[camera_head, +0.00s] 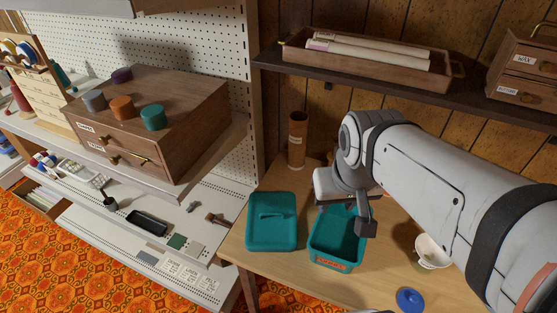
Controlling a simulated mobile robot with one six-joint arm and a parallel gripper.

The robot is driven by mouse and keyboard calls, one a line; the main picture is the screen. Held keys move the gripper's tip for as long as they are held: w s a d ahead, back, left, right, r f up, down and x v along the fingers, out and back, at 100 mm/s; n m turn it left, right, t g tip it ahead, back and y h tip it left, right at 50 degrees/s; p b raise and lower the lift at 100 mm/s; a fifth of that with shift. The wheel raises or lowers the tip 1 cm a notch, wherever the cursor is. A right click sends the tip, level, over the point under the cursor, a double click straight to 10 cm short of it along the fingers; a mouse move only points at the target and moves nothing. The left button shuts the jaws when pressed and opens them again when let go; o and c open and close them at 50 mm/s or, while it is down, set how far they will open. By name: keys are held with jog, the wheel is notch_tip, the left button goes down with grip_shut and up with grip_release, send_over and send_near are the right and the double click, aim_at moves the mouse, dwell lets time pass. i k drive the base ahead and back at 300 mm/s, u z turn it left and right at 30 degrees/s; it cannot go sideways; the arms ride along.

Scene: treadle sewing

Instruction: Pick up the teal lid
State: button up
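The teal lid (271,220) lies flat on the light wooden table, with its bar handle facing up. Just right of it stands a teal box (337,264), open at the top, with an orange label on its front. My gripper (344,218) is over the back and right part of the teal box, pointing down, to the right of the lid and apart from it. Its fingers look spread, with nothing visible between them. My wrist hides part of the table behind the box.
A brown cylinder (298,140) stands behind the lid. A white cup (432,251) and a blue round lid (410,299) are at the right. A dark shelf (480,98) with a wooden tray (449,85) hangs above. A grey shelf unit (196,245) borders the table's left.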

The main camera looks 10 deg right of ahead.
aim_at(272, 225)
jog(key=z, duration=2.75)
jog(key=k, duration=2.6)
jog(key=u, duration=1.15)
jog(key=i, duration=1.05)
